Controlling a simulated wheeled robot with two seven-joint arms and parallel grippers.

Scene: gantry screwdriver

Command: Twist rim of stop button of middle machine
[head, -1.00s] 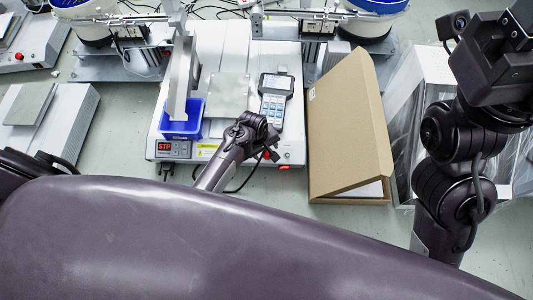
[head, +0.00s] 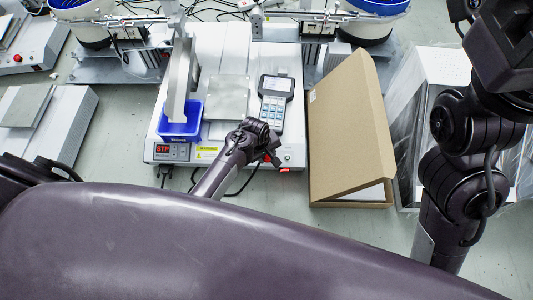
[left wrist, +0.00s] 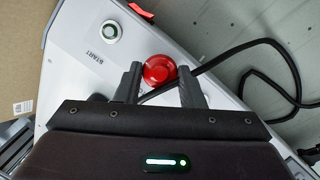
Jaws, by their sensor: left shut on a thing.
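The middle machine (head: 215,60) is a white box with an STP display (head: 163,149) on its front panel. In the head view the left gripper (head: 270,157) is at the machine's front right corner and hides most of the button. My right arm stands at the right, and its fingers are out of view.
A blue bin (head: 181,122) and a handheld controller (head: 274,102) are on the machine. An open cardboard box (head: 345,130) stands close to its right. A black cable (left wrist: 240,45) runs by the stop button. A red lit switch (head: 285,170) is on the front edge.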

